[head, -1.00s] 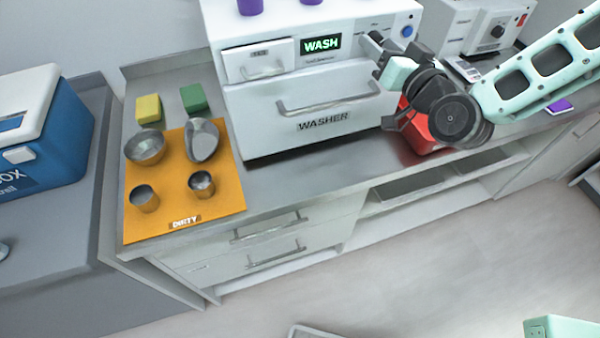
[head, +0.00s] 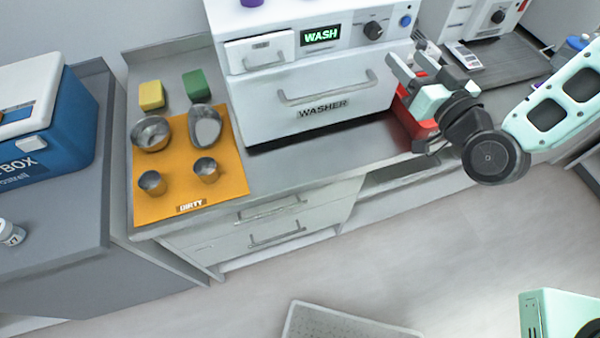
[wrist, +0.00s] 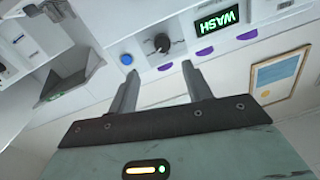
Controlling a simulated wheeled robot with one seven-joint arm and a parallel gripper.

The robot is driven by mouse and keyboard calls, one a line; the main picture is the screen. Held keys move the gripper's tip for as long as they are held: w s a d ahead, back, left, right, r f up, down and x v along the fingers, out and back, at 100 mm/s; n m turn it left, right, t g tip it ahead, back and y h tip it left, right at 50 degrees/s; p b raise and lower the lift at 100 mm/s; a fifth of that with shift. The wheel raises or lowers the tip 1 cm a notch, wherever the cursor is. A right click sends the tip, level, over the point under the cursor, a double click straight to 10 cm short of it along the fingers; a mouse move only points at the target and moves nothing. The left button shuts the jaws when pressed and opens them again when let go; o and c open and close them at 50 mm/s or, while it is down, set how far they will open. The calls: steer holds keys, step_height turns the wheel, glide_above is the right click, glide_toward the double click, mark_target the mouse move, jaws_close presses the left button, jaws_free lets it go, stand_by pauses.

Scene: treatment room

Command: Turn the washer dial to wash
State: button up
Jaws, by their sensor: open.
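The white washer (head: 265,105) stands on the counter, with a "WASHER" label on its front door. Its green display (head: 320,36) reads "WASH", and the display also shows in the wrist view (wrist: 217,22). The dark dial (head: 373,30) sits right of the display in the head view, beside a blue button (head: 405,21). In the wrist view the dial (wrist: 161,43) lies ahead of the fingertips and apart from them. My gripper (head: 405,64) is open and empty, in front of the washer's right side and below the dial. Its two fingers (wrist: 160,75) are spread in the wrist view.
An orange "DIRTY" mat (head: 180,180) holds several metal vessels. Yellow (head: 151,95) and green (head: 196,84) sponges lie behind it. A red container (head: 411,119) stands under my gripper. A second white machine (head: 480,22) is at the right. A blue cooler box (head: 50,125) stands left.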

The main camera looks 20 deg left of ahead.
steer(key=shift+s+d+r+p, duration=0.2)
steer(key=shift+r+p, duration=0.15)
steer(key=shift+p, duration=0.8)
